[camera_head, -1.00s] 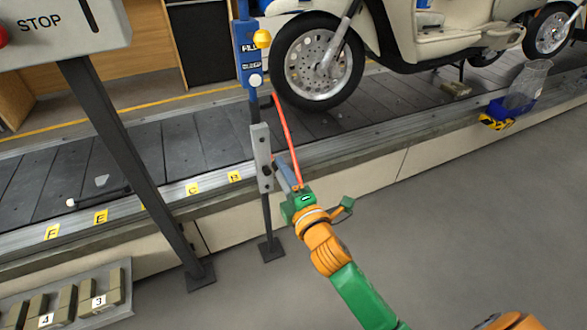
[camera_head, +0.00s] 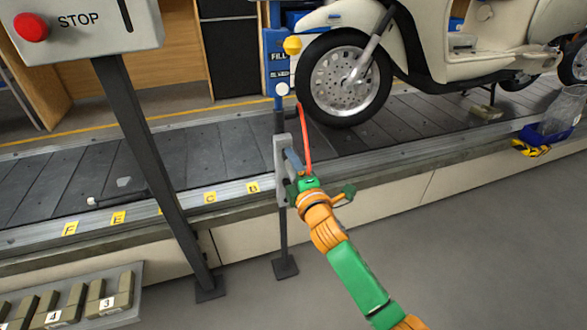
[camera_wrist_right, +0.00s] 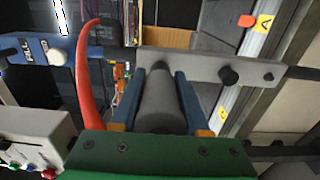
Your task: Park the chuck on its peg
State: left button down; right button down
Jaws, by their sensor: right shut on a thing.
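The chuck (camera_wrist_right: 158,102) is a grey cylinder between the blue fingers of my right gripper (camera_wrist_right: 160,92). In the head view the gripper (camera_head: 293,164) is right at a grey plate (camera_head: 281,150) on the post. The plate also shows in the wrist view (camera_wrist_right: 200,67), with a free dark peg (camera_wrist_right: 229,76) to the right. Another dark stub (camera_wrist_right: 161,62) shows at the chuck's far end. I cannot tell whether the chuck is around it or just short of it. A red hose (camera_head: 306,140) runs by the gripper. My left gripper is not in view.
The blue filling unit (camera_head: 277,58) with a yellow knob sits above the plate. The slat conveyor (camera_head: 225,155) with a cream scooter (camera_head: 425,50) is behind. A STOP box (camera_head: 85,25) on a dark leg stands left. Grey floor at the right is clear.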

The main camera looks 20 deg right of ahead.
jog(key=shift+w+b, duration=0.4)
jog(key=shift+w, duration=0.35)
dwell(0.6)
jog(key=shift+c, duration=1.6)
grip_release()
